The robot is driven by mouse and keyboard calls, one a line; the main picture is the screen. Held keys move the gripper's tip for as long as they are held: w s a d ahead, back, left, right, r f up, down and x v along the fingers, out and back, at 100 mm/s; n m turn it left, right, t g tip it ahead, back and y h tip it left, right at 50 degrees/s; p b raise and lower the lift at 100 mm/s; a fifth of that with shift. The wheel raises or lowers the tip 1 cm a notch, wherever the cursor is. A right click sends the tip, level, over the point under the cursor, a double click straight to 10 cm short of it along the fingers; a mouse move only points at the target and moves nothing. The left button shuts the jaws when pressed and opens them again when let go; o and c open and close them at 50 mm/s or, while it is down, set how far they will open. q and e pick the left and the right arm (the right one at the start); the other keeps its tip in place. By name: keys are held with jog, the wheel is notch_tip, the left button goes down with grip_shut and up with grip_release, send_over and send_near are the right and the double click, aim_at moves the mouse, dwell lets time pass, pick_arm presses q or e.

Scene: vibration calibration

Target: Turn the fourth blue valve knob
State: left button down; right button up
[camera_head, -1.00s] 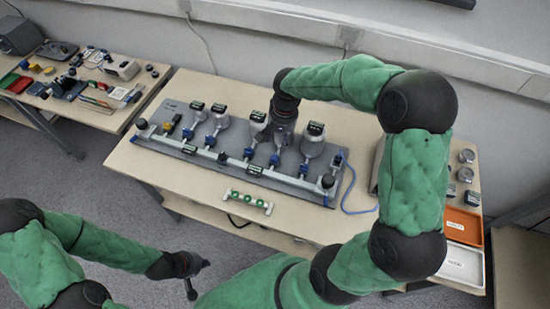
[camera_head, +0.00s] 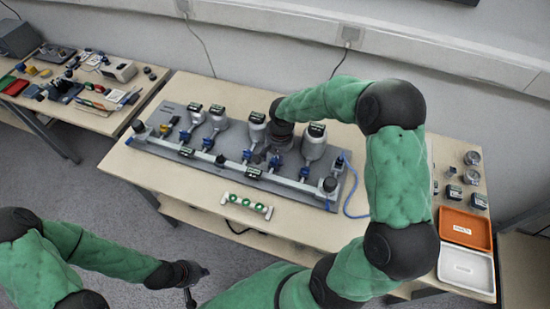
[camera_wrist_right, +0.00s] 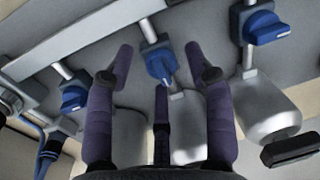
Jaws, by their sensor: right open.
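A grey panel (camera_head: 160,152) on the middle table carries a row of blue valve knobs along a pipe. In the right wrist view, one blue knob (camera_wrist_right: 160,65) lies between the purple fingers of my right gripper (camera_wrist_right: 160,60), which are open on either side of it. A second blue knob (camera_wrist_right: 73,97) is to its left and a third (camera_wrist_right: 268,28) to its right. In the head view, my right gripper (camera_head: 275,158) points down over the panel's right half and partly hides the knob below. My left gripper (camera_head: 192,290) hangs low in front of the table, away from the panel.
Grey cylinders with dark tops (camera_head: 314,146) stand close behind the knobs. Orange (camera_head: 464,230) and white (camera_head: 466,270) trays are at the far right.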

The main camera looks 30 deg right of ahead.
grip_shut()
